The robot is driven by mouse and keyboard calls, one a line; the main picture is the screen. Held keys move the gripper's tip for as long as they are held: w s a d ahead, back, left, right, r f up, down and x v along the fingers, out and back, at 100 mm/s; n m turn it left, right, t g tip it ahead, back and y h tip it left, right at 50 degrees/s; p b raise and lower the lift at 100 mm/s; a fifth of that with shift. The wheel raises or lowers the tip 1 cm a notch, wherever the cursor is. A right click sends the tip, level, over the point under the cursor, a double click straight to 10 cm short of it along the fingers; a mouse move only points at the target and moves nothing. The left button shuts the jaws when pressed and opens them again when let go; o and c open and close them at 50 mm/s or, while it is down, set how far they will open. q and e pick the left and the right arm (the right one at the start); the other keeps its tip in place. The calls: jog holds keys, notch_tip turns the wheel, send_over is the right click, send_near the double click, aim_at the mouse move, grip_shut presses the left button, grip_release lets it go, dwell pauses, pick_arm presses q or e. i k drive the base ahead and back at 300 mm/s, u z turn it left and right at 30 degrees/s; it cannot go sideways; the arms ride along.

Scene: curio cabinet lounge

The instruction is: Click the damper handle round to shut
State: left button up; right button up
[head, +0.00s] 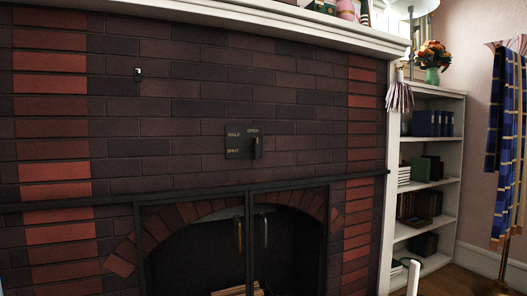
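The damper plate (239,147) is a small dark panel on the brick chimney breast, above the fireplace doors. Its pale lettering reads HALF at upper left, OPEN at upper right and SHUT at lower left. The damper handle (257,147) is a short dark upright bar at the plate's right side, just under the word OPEN. It stands at OPEN, away from SHUT. Neither of my grippers shows in the head view, and nothing is touching the handle.
Below, a black-framed fireplace (190,244) has two door handles (239,233) and logs inside. A small hook (138,73) sits on the bricks at upper left. A white mantel (270,19) runs above. Right are a bookshelf (429,184) and hanging blue cloth (507,140). The bricks around the plate are clear.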

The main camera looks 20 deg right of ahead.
aim_at(255, 150)
jog(key=z, duration=0.95)
jog(key=i, duration=0.4)
jog(key=z, duration=0.2)
